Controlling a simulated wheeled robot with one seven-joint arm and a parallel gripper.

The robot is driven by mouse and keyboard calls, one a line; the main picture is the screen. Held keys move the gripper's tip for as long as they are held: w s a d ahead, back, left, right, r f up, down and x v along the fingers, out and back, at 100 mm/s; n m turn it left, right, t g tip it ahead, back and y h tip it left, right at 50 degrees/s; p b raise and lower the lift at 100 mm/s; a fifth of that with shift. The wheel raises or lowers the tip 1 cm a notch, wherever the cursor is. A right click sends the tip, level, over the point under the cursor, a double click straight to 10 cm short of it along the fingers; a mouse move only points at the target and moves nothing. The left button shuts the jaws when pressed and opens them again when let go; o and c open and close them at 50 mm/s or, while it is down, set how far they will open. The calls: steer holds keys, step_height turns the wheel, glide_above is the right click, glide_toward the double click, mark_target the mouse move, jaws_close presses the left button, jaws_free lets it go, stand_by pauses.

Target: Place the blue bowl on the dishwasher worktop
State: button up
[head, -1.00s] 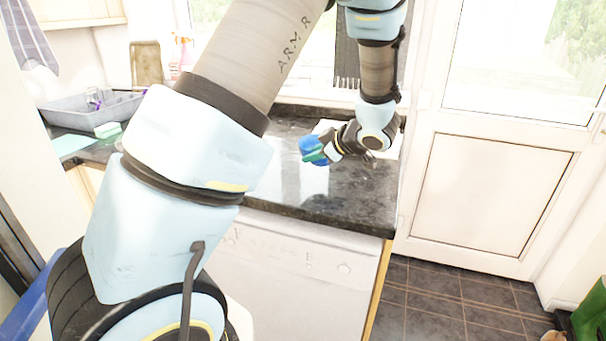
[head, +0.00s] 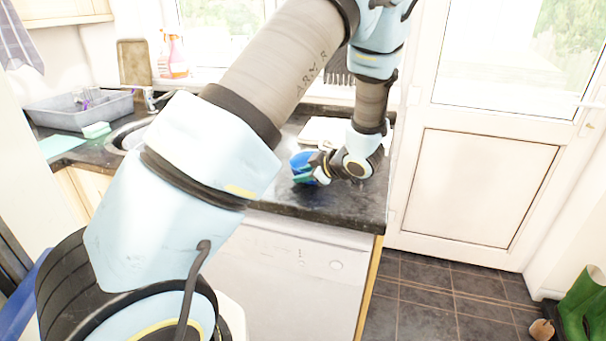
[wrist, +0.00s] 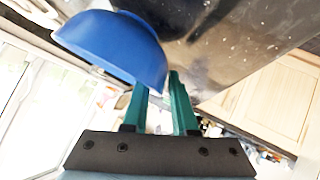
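The blue bowl (head: 301,161) is low over the dark worktop (head: 340,205) above the white dishwasher (head: 290,265); I cannot tell whether it touches the surface. My gripper (head: 318,176) is at the bowl's right side in the head view. In the wrist view the bowl (wrist: 115,45) is tilted in the picture and its edge lies between the green fingers of my gripper (wrist: 162,88). The fingers are shut on its wall; one fingertip is hidden by the bowl.
A pale flat item (head: 322,130) lies behind the bowl on the worktop. A grey tray (head: 80,112), a green sponge (head: 96,130) and spray bottles (head: 172,57) are at the back left. The front worktop strip is clear. A white door (head: 480,150) stands right.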

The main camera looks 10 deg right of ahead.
steer(key=o, duration=0.3)
steer(key=shift+r, duration=0.2)
steer(key=b+v, duration=0.2)
steer(key=v, duration=1)
steer(key=w+a+m+h, duration=0.1)
steer(key=w, duration=0.1)
steer(key=w+a+r+m+h, duration=0.1)
steer(key=w+h, duration=0.1)
steer(key=w, duration=0.1)
steer(key=w+a+r+m+h, duration=0.1)
steer(key=w, duration=0.1)
steer(key=shift+w+a+m+h, duration=0.1)
steer(key=shift+w+m+h, duration=0.15)
steer(key=shift+m+h, duration=0.15)
steer(key=s+a+f+m+g, duration=0.1)
steer(key=s+a+m+g, duration=0.3)
steer(key=s+a, duration=0.4)
steer(key=s+a+f+m+g+h, duration=0.1)
steer(key=s+a+m+g, duration=0.3)
steer(key=s+a, duration=0.4)
steer(key=a+m, duration=0.1)
steer(key=a, duration=0.5)
steer(key=shift+f, duration=0.4)
steer(key=shift+s+a, duration=0.15)
